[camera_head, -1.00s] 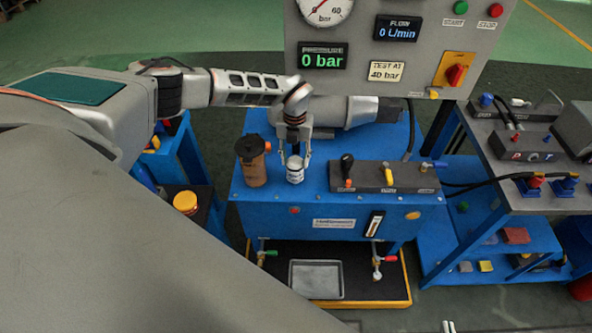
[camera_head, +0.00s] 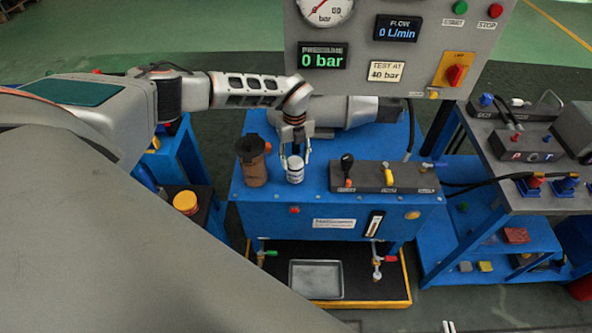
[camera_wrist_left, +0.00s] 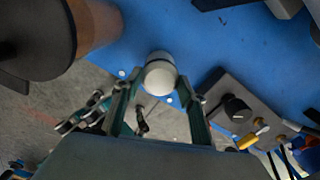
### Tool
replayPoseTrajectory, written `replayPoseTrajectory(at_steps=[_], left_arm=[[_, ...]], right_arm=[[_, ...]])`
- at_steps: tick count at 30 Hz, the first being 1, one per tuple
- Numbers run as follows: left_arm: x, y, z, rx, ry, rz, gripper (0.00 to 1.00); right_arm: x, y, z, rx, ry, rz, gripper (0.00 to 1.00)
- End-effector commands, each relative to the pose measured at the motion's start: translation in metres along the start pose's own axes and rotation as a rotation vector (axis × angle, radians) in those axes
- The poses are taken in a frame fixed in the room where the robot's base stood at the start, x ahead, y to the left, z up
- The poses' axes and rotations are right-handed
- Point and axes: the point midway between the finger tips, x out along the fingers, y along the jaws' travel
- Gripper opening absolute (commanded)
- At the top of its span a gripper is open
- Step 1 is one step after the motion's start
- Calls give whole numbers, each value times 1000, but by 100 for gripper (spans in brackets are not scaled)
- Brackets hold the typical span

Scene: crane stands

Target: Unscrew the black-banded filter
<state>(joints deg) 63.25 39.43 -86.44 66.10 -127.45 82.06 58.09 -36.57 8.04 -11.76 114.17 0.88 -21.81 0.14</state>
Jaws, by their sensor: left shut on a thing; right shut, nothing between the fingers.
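A small white filter (camera_head: 295,173) with a dark band near its top stands upright on the blue bench unit (camera_head: 262,207). It also shows between the fingers in the left wrist view (camera_wrist_left: 160,78). My left gripper (camera_head: 295,160) points down from above and is shut on the filter, one finger on each side. The fingers hide part of its sides. My right gripper (camera_head: 449,327) shows only as small tips at the bottom edge of the head view, and it is shut and empty.
A brown cylinder with a dark top (camera_head: 253,165) stands close to the left of the filter. A grey valve block (camera_head: 384,178) with black and yellow levers is to the right. The gauge panel (camera_head: 400,50) rises behind. A metal tray (camera_head: 316,280) lies below.

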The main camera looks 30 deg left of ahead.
Motion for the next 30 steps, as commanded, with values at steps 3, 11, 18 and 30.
replayPoseTrajectory(at_steps=[3, 11, 18, 30], left_arm=[[0, 1, 1, -152, 0, 1, 0], [-1, 1, 1, -376, 1, 1, 0], [-1, 0, 0, -384, 1, 0, 0], [-1, 1, 0, -732, 2, 1, 0]], right_arm=[[0, 0, 0, 0, 0, 0, 0], [0, 0, 0, 0, 0, 0, 0], [0, 0, 0, 0, 0, 0, 0], [0, 0, 0, 0, 0, 0, 0]])
